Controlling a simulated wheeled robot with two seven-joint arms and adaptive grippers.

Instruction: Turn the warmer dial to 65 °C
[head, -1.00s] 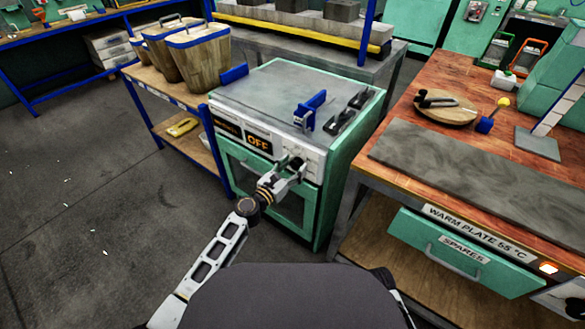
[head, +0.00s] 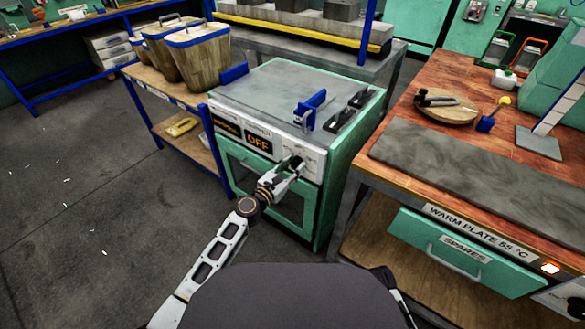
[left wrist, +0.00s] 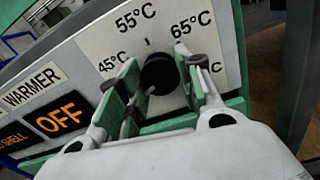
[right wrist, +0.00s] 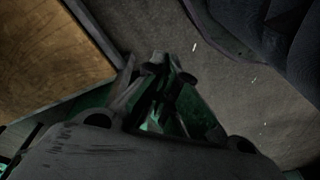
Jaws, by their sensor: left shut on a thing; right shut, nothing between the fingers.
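The warmer dial (left wrist: 158,74) is a round black knob on a pale panel marked 45 °C, 55 °C and 65 °C in the left wrist view. A small light mark shows on its lower left; I cannot tell the exact setting. My left gripper (head: 294,164) is at the dial on the cabinet front, its green-padded fingers (left wrist: 158,88) shut on the knob from both sides. The warmer display (left wrist: 60,116) reads OFF, also in the head view (head: 258,142). My right gripper (right wrist: 166,72) is shut and empty, away from the dial.
The green cabinet (head: 335,195) carries a blue bracket (head: 310,108) and black handles on top. The wooden bench (head: 435,75) with a grey plate (head: 460,165) stands close on the right. Baskets (head: 200,60) are at the left. The floor in front left is mostly open.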

